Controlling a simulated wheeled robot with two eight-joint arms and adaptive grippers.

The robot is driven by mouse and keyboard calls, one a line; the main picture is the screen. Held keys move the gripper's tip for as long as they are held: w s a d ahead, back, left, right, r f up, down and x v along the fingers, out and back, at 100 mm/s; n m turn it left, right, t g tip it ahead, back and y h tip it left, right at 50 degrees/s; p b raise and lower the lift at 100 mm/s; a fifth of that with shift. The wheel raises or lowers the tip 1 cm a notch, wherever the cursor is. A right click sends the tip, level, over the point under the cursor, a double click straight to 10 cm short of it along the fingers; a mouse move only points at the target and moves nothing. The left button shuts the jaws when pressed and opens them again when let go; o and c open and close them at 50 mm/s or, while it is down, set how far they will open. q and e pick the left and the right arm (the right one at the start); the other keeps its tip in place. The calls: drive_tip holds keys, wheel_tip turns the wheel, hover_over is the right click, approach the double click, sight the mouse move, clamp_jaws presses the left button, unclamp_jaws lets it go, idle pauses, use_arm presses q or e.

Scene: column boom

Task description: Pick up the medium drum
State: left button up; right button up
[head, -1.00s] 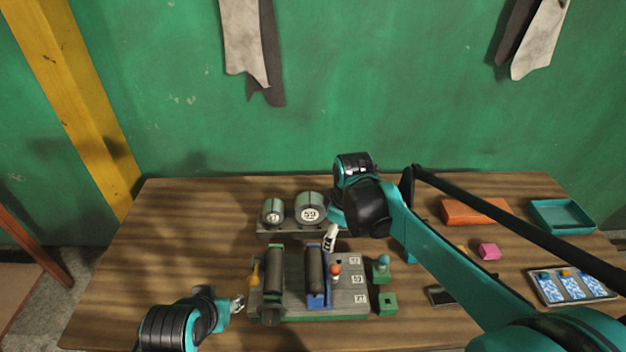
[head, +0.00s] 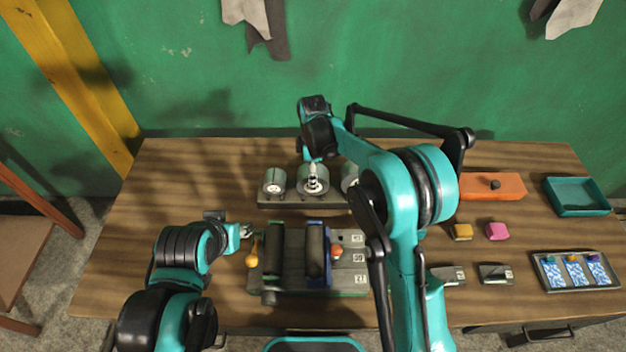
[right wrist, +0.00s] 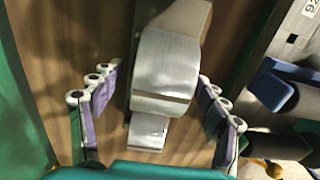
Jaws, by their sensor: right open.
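Three grey drums stand in a row on a dark rack (head: 290,203) at the back of the table. The middle one, the medium drum (head: 304,188), is partly covered by my right gripper (head: 312,184), which comes down from above. In the right wrist view the medium drum (right wrist: 165,72) lies between the spread fingers of the right gripper (right wrist: 160,92), with gaps on both sides. A smaller drum (head: 273,182) is to its left and another drum (head: 349,177) to its right, partly behind my arm. My left gripper (head: 245,231) hovers near the yellow knob; its fingers are too small to read.
A board (head: 345,262) with two dark rollers, a yellow knob (head: 253,252) and an orange knob (head: 336,252) stands in front of the rack. At right are an orange block (head: 490,186), teal tray (head: 577,196), small blocks and a card tray (head: 577,287).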

wheel_tip(320, 180, down, 3)
drive_tip(key=shift+f, duration=0.1)
drive_tip(key=shift+s, duration=0.1)
drive_tip(key=c, duration=1.5)
drive_tip(key=shift+o, duration=0.2)
drive_tip(key=shift+r, duration=0.2)
wheel_tip(320, 180, up, 10)
drive_tip(key=shift+f+p, duration=0.1)
drive_tip(key=shift+p, duration=0.8)
